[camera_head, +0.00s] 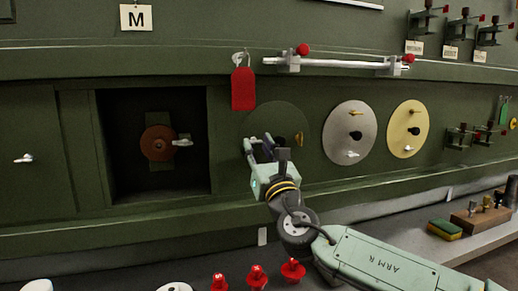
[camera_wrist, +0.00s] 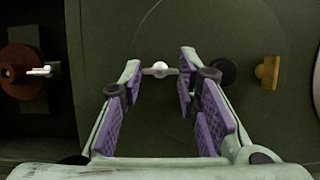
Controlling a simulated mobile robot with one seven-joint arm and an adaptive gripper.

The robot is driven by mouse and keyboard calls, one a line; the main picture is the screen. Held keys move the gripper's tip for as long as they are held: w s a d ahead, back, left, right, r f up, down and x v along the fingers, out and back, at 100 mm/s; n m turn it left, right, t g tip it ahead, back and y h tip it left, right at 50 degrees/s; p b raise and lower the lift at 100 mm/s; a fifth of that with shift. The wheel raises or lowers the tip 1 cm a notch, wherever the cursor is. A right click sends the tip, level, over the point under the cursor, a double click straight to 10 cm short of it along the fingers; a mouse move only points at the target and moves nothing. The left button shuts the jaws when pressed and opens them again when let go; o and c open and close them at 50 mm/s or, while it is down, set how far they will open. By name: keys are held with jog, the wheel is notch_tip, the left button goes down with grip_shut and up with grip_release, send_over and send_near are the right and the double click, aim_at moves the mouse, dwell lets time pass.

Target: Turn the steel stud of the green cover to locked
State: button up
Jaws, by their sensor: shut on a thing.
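The green cover (camera_head: 277,112) is a round disc lying nearly flush in the green wall. Its steel stud (camera_wrist: 160,70) has a small wing that lies level in the wrist view, at the cover's left side. My gripper (camera_head: 258,143) reaches the cover from the front, and its purple-padded fingers (camera_wrist: 158,75) are shut on the steel stud at their tips. In the head view my gripper hides the steel stud. A brass stud (camera_head: 300,138), upright, is on the cover's right side. A black centre knob (camera_wrist: 222,72) shows partly behind the right finger.
An open dark recess (camera_head: 125,105) with a brown disc (camera_head: 157,148) is to the left. A red tag (camera_head: 243,90) hangs just above. Silver (camera_head: 340,125) and yellow (camera_head: 402,145) discs are to the right. Red-topped items (camera_head: 257,278) stand below.

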jog(key=shift+m, duration=0.4)
jog(key=m+h, duration=0.2)
jog(key=m, duration=0.1)
jog(key=m+h+b, duration=0.1)
jog(key=m+h, duration=0.1)
jog(key=m, duration=0.2)
jog(key=m+h+b, duration=0.1)
jog(key=m, duration=0.3)
jog(key=shift+s+a+h, duration=0.1)
jog(key=shift+a+h, duration=0.3)
jog(key=m+h, duration=0.1)
jog(key=m, duration=0.2)
jog(key=m+g, duration=0.1)
jog(key=m, duration=0.1)
jog(key=shift+r+m+g+h+b, duration=0.2)
jog(key=shift+m+g+h+b, duration=0.1)
jog(key=shift+m+h+b, duration=0.1)
jog(key=shift+r+m+g+h, duration=0.15)
jog(key=shift+m+g, duration=0.3)
jog(key=shift+m, duration=0.7)
jog(key=shift+r+m+g+h, duration=0.15)
jog(key=shift+m+g, duration=0.3)
jog(key=shift+m, duration=0.7)
jog(key=shift+f, duration=0.1)
jog(key=o, duration=1.2)
jog(key=shift+c, duration=0.2)
